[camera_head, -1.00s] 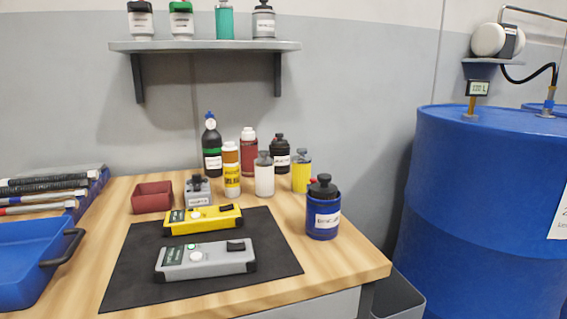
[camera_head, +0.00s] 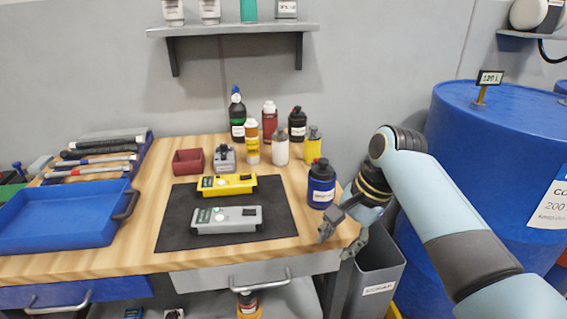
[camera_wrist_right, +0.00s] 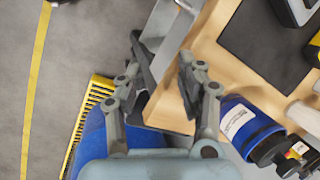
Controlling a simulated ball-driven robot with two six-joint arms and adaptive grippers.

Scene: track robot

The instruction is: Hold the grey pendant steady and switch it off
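The grey pendant (camera_head: 227,221) lies flat on a black mat (camera_head: 180,225) on the wooden table. It has a dark label at its left, a small pale round button or lamp and a black part at its right end. A yellow pendant (camera_head: 227,185) lies just behind it. My right gripper (camera_head: 337,240) is open and empty at the table's front right corner, right of the grey pendant and apart from it. The right wrist view shows its two fingers (camera_wrist_right: 160,50) spread above the table edge. My left gripper is not in view.
A blue bottle (camera_head: 321,185) stands between the mat and my right arm. Several bottles and a red box (camera_head: 188,162) stand behind the mat. A blue tray (camera_head: 60,225) is at the left. A grey bin (camera_head: 378,275) and blue drum (camera_head: 490,150) stand at the right.

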